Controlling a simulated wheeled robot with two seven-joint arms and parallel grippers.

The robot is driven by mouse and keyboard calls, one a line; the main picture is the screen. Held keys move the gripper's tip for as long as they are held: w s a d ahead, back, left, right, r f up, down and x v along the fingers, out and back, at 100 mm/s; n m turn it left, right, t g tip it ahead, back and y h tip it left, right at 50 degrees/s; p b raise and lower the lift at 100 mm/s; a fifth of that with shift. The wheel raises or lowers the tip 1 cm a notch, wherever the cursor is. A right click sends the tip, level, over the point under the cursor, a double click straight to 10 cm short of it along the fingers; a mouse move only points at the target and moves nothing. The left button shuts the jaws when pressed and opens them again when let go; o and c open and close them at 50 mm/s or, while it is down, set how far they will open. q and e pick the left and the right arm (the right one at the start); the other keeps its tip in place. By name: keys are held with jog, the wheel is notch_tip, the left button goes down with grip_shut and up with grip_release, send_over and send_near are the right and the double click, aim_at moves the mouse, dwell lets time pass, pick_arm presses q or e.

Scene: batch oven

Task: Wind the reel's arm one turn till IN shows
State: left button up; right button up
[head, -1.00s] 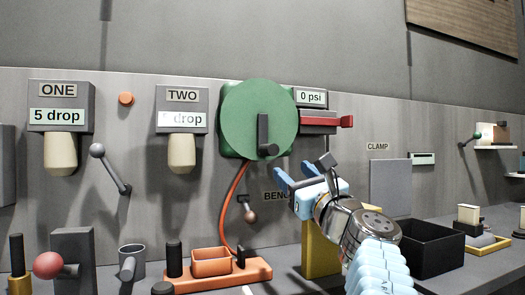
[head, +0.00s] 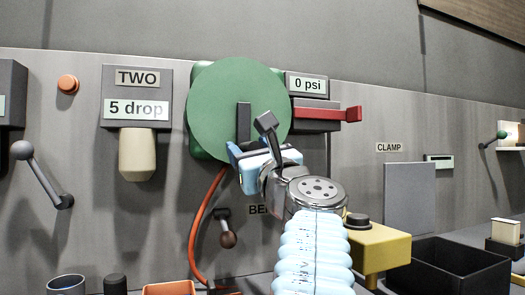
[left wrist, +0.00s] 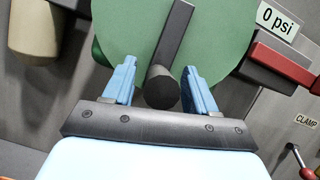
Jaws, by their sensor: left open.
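The reel is a green disc (head: 222,108) on the grey wall, and it fills the top of the left wrist view (left wrist: 127,40). Its dark arm (head: 244,122) runs down from the middle of the disc. In the left wrist view the arm (left wrist: 175,35) ends in a round dark knob (left wrist: 161,88). My left gripper (left wrist: 160,85) is open, with one blue finger on each side of the knob and small gaps visible. In the head view my left gripper (head: 240,155) covers the lower end of the arm. No IN mark is visible. My right gripper is not in view.
A "0 psi" display (head: 308,84) and a red lever (head: 330,114) are right of the reel. An orange hose (head: 201,215) hangs below it. The TWO dispenser (head: 137,95) is to the left. A yellow block (head: 380,248) and black bin (head: 460,270) stand lower right.

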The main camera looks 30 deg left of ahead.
pick_arm(q)
grip_shut()
dwell(0.3)
jog(key=shift+s+a, duration=0.25)
jog(key=shift+s, duration=0.05)
dwell(0.3)
jog(key=shift+s+a+r, duration=0.15)
jog(key=shift+s+a, duration=0.25)
jog(key=shift+s, duration=0.1)
jog(key=shift+s+a+r, duration=0.55)
jog(key=shift+s+a, duration=0.3)
jog(key=shift+s, duration=0.05)
grip_release()
jog(key=shift+s+a, duration=0.15)
